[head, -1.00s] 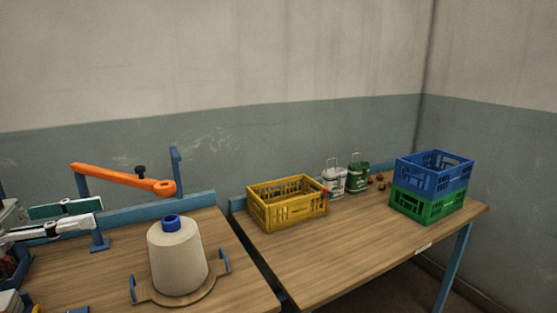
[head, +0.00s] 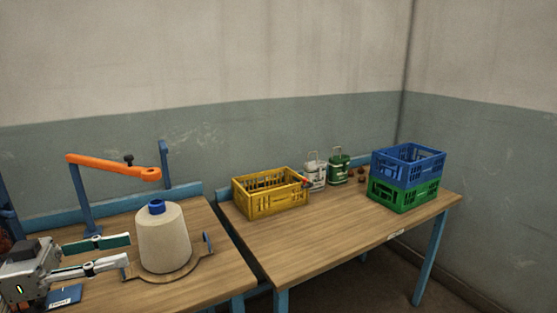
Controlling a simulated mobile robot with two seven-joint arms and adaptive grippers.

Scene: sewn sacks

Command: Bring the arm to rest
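My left gripper (head: 127,250) comes in from the left edge over the left table. Its two fingers are spread apart, with nothing seen between them. Their tips point right, beside the lower left side of a cream thread cone (head: 164,242) with a blue top. I cannot tell whether the tips touch the cone or its holder. The cone stands upright on a round wooden holder (head: 188,276) with blue posts. My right gripper is not in view.
An orange bar (head: 110,167) on blue posts stands behind the gripper. A dark blue labelled item (head: 65,296) lies below it. The right table (head: 310,232) holds a yellow crate (head: 270,200), white and green containers (head: 339,168), and a blue crate (head: 408,166) on a green one (head: 404,196). Its front is clear.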

